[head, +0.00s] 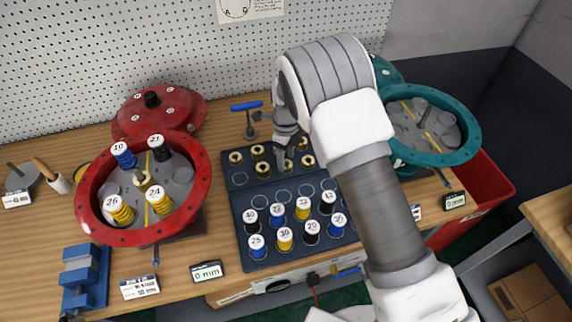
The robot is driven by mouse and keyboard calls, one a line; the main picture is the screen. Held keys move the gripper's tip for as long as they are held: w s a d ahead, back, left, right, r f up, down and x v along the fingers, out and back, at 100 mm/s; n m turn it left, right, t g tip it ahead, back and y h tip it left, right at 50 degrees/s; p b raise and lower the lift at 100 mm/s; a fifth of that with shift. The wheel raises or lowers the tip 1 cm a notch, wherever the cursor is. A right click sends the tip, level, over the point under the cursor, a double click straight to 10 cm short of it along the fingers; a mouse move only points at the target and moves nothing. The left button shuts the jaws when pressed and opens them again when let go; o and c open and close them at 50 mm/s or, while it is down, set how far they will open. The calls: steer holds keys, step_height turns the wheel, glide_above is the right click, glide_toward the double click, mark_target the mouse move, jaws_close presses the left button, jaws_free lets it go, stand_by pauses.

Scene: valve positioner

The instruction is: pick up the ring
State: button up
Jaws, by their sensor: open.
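Several brass rings stand in two rows at the back of the dark tray (243,217). A front-row brass ring (262,169) and a back-row brass ring (236,158) show clearly at the left. My gripper (287,150) is over the right part of these rows, pointing down, close to a front-row ring (288,166). My arm and gripper hide part of the rings there. I cannot tell whether the fingers touch a ring. Another brass ring (143,181) sits around the central stem in the red housing (90,200).
Numbered springs (285,238) stand at the tray's front. A teal housing (470,140) is at the right, partly behind my arm. A blue-handled tool (247,106) stands behind the tray. A blue vise (85,278) is at the front left. Bare wood (215,240) lies between red housing and tray.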

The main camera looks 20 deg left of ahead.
steer(key=shift+f, duration=0.9)
steer(key=shift+c, duration=0.4)
jaws_close()
steer(key=shift+r, duration=0.1)
